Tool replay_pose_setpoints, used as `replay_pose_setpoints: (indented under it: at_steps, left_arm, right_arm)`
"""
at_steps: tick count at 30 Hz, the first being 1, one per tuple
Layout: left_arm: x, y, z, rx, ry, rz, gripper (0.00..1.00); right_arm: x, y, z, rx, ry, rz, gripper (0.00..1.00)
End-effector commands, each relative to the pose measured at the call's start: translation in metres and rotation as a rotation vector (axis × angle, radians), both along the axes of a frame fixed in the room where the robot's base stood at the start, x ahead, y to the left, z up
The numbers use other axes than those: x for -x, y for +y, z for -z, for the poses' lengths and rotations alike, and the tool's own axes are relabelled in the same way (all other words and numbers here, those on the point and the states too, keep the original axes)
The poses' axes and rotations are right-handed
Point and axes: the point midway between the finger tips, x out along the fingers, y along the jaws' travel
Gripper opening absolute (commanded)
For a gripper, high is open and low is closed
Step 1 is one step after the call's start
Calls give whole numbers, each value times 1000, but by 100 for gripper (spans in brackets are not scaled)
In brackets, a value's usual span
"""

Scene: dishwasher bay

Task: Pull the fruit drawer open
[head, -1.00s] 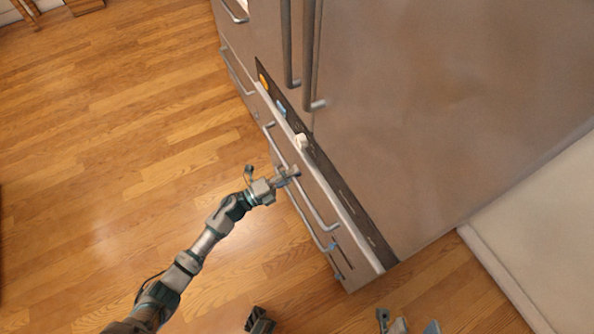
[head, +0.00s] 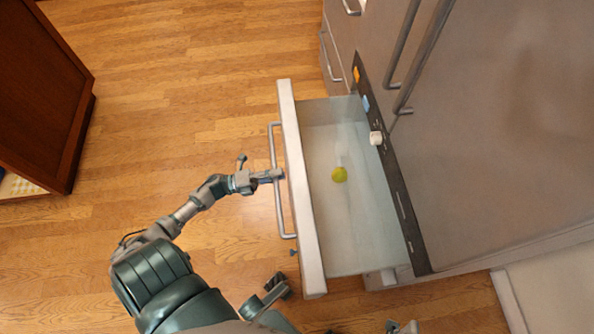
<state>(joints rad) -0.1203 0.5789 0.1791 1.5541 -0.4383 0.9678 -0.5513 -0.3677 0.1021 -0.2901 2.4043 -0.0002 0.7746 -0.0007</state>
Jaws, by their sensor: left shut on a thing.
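The fruit drawer (head: 303,215) is pulled well out from the grey fridge front, and its pale inside shows. One yellow-green fruit (head: 339,175) lies on its floor. The drawer's bar handle (head: 277,215) runs along its front. My left gripper (head: 277,174) is shut on the handle near its middle. Part of another gripper (head: 278,287) shows at the bottom, below the drawer's near corner; its jaws are not clear.
Tall fridge doors (head: 490,110) with long handles stand at the right. A dark strip with a white knob (head: 376,138) runs above the drawer. A brown wooden cabinet (head: 40,95) stands at the far left. The wooden floor (head: 180,100) between is clear.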

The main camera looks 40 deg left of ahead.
Motion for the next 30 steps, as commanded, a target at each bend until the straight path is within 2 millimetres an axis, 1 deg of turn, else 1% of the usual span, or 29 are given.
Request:
replay_pose_setpoints:
  at_steps: [1,6,12,18,28,29,30]
  left_arm:
    - [10,8,3,-3,11,-6,0]
    - [33,27,4,-3,12,-5,0]
    - [49,39,5,-3,12,-6,0]
    - [55,44,5,-2,11,-6,0]
    - [55,44,6,-3,13,-7,0]
    - [55,44,6,-3,13,-7,24]
    - [55,44,6,-2,13,-6,34]
  right_arm:
    - [-3,1,0,7,18,-1,48]
    - [-12,3,3,27,74,-3,48]
    - [-17,5,6,40,111,-5,48]
    - [-19,5,7,44,125,-6,48]
    - [-20,5,8,45,125,-6,48]
    - [-20,5,8,45,125,-6,48]
    - [-19,5,7,45,124,-6,48]
